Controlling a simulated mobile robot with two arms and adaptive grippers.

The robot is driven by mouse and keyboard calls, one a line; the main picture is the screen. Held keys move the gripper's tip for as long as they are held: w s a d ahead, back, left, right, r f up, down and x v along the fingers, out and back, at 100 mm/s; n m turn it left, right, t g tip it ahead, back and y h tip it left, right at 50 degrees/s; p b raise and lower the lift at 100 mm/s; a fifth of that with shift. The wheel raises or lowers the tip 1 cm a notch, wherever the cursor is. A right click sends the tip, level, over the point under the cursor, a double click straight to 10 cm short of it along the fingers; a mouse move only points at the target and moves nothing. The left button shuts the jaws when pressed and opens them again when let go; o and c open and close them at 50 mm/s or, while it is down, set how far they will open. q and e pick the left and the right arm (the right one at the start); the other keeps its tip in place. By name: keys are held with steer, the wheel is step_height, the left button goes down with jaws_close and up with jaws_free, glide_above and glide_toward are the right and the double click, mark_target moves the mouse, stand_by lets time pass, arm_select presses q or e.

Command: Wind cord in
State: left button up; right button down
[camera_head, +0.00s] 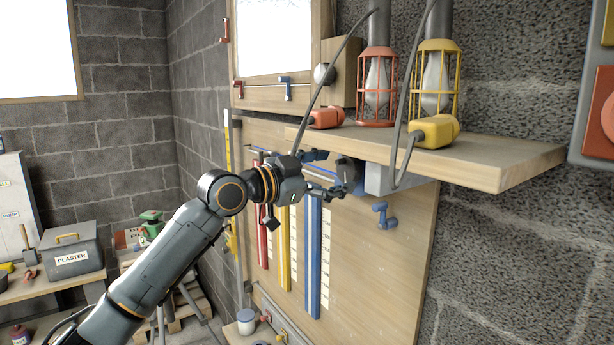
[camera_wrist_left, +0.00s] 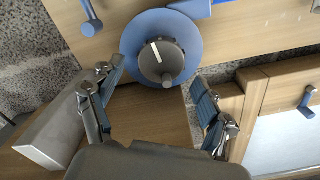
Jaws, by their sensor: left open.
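A round blue disc (camera_wrist_left: 128,42) with a dark grey knob (camera_wrist_left: 155,58) at its centre fills the top middle of the left wrist view. The knob has a white line on its face and a small round peg at its lower edge. In the head view the dark knob (camera_head: 349,173) sits under the wooden shelf. My left gripper (camera_head: 333,174) is open in front of it. In the left wrist view its fingers (camera_wrist_left: 158,82) stand apart on either side of the knob, with no clear contact. I cannot make out a loose cord at the disc. My right gripper is not in view.
The wooden shelf (camera_head: 500,166) above carries a red caged lamp (camera_head: 377,88) and a yellow caged lamp (camera_head: 436,82), with grey cables beside them. Red, yellow and blue strips (camera_head: 312,255) hang on the board below. A blue hook (camera_head: 384,216) sticks out at right.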

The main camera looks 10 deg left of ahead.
arm_select(q)
steer(key=v, duration=0.9)
steer(key=shift+s+a, duration=0.25)
steer(key=shift+a, duration=0.05)
